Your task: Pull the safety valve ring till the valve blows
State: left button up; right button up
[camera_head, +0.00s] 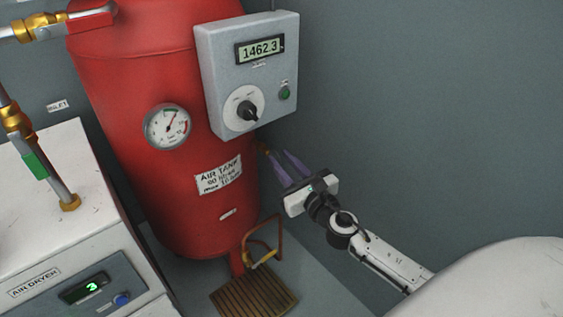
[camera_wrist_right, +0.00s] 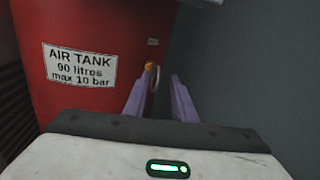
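The red air tank (camera_head: 140,110) stands at the left of the head view, with a label on its front; it also shows in the right wrist view (camera_wrist_right: 90,30). A small brass fitting, apparently the safety valve (camera_head: 264,149), sits on the tank's right side below the grey box. In the right wrist view the brass valve (camera_wrist_right: 150,67) has a pale ring (camera_wrist_right: 156,77) at it, partly behind the left finger. My right gripper (camera_head: 279,154) is open, its purple fingers pointing at the valve. The ring shows between the fingertips, nearer the left one; contact cannot be told. My left gripper is out of view.
A grey control box (camera_head: 215,90) with a display, knob and green button hangs just above the fingers. A round gauge (camera_head: 167,127) is on the tank. The air dryer (camera_head: 70,220) stands at left. A wooden grate (camera_head: 254,292) lies below. The wall at right is bare.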

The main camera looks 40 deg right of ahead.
jog(key=shift+a, duration=0.1)
jog(key=s, duration=1)
jog(key=shift+s+a+b, duration=0.15)
jog(key=shift+a+b, duration=0.3)
